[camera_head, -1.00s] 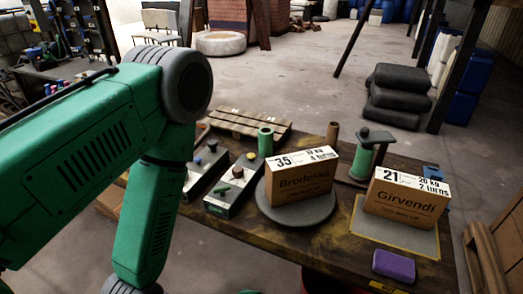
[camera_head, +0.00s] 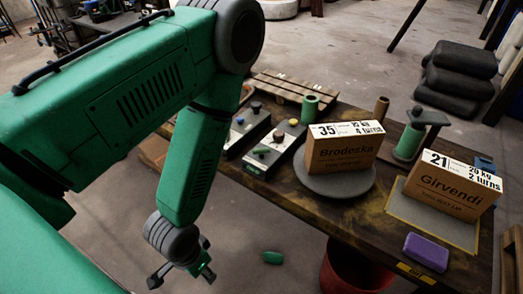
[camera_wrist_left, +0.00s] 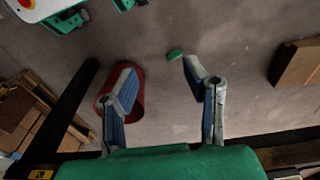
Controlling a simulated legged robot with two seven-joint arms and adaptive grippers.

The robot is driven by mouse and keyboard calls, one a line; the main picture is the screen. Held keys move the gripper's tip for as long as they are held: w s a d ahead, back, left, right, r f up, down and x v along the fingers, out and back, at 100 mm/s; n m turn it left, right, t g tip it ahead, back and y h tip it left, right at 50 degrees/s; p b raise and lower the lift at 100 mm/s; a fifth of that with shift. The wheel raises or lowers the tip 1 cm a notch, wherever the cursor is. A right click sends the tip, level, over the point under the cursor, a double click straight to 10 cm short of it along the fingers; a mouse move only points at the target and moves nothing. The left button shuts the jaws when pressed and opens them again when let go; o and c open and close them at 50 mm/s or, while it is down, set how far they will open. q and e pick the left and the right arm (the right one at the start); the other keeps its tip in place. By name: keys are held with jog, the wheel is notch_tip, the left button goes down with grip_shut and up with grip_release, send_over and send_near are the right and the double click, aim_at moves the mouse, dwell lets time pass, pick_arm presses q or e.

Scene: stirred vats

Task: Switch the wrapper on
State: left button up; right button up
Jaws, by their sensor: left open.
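Two grey control boxes stand side by side at the table's left end in the head view. The nearer box (camera_head: 272,152) carries several small knobs or buttons, one of them yellow; the farther box (camera_head: 243,132) has dark and blue ones. Their labels are too small to read. The round grey turntable (camera_head: 340,187) beside them bears a carton marked 35 Brodeska (camera_head: 343,153). My left gripper (camera_head: 182,275) hangs low over the floor, left of the table's front edge and well apart from the boxes. Its fingers (camera_wrist_left: 158,72) are spread and empty in the left wrist view. My right gripper is out of view.
A carton marked 21 Girvendi (camera_head: 447,190) sits on a pad (camera_head: 416,214) at the right, near a purple block (camera_head: 426,251). A red bucket (camera_head: 345,275) and a small green object (camera_head: 272,258) are on the floor.

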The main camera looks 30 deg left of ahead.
pick_arm(q)
jog(key=w+a+f+t+h+b, duration=0.2)
jog(key=w+t+b, duration=0.25)
jog(key=w, duration=0.65)
jog(key=m+t+h+b, duration=0.7)
jog(key=t+h+b, duration=0.2)
jog(key=b, duration=0.5)
send_near(259, 154)
jog(key=b+x, duration=0.1)
jog(key=x, duration=0.2)
jog(key=b+x, duration=0.1)
jog(key=x, duration=0.2)
jog(key=b+x, duration=0.1)
jog(key=x, duration=0.2)
jog(key=shift+w+f, duration=0.35)
jog(key=shift+w, duration=0.15)
jog(key=shift+w+d+b, duration=0.35)
jog(key=shift+w, duration=0.1)
jog(key=shift+r, duration=0.1)
